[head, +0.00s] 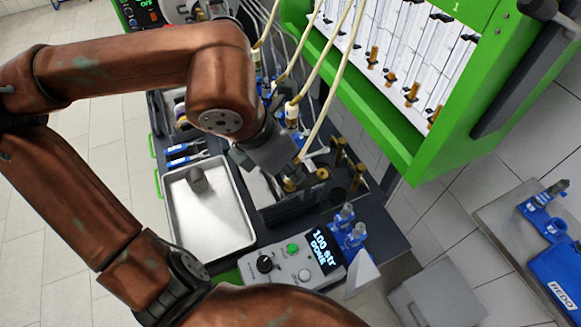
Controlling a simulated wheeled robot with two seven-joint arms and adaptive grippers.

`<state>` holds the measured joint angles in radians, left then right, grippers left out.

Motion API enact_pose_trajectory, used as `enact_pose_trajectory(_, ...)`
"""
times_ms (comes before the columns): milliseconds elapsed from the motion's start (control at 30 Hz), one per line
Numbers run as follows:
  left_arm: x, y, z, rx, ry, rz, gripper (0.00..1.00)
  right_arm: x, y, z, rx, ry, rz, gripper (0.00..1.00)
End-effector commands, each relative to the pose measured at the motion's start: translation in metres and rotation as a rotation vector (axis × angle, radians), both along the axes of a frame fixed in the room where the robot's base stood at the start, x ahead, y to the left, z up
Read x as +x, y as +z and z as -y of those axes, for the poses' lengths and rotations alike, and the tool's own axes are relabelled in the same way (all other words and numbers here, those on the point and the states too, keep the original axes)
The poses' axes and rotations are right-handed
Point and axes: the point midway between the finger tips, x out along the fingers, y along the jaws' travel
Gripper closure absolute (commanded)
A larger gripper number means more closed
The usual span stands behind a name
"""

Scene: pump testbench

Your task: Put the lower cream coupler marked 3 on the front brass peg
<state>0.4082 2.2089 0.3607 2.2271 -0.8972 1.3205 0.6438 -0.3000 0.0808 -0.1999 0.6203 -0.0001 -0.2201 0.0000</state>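My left gripper (283,168) reaches down over the fixture in the middle of the head view. Its fingers are mostly hidden behind its own dark body, so I cannot tell whether it is open or shut. A pale hose runs down to a cream piece (312,155) beside the gripper; no number is readable on it. Another cream coupler (292,115) with a brass end hangs on a hose above. Brass pegs stand on the dark fixture: one at the back (340,150), one at the right (357,176), and a short one (323,173). My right gripper is out of view.
A metal tray (225,232) holding a grey cylinder (196,180) lies left of the fixture. A control box (293,262) reading "100 str DONE" and blue fittings (350,229) stand in front. A green cabinet (400,150) overhangs at the upper right, and several hoses hang nearby.

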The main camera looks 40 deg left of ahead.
Motion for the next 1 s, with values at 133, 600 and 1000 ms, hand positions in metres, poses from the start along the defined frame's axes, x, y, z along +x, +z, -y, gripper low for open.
enact_pose_trajectory(133,0.0,0.0,0.0,0.0,0.0,0.001,1.0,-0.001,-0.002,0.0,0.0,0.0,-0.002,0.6)
enact_pose_trajectory(600,0.001,-0.007,0.0,-0.01,-0.001,-0.001,1.0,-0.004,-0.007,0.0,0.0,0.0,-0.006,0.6)
enact_pose_trajectory(1000,0.0,-0.009,-0.001,-0.016,0.0,-0.002,1.0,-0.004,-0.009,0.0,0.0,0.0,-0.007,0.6)
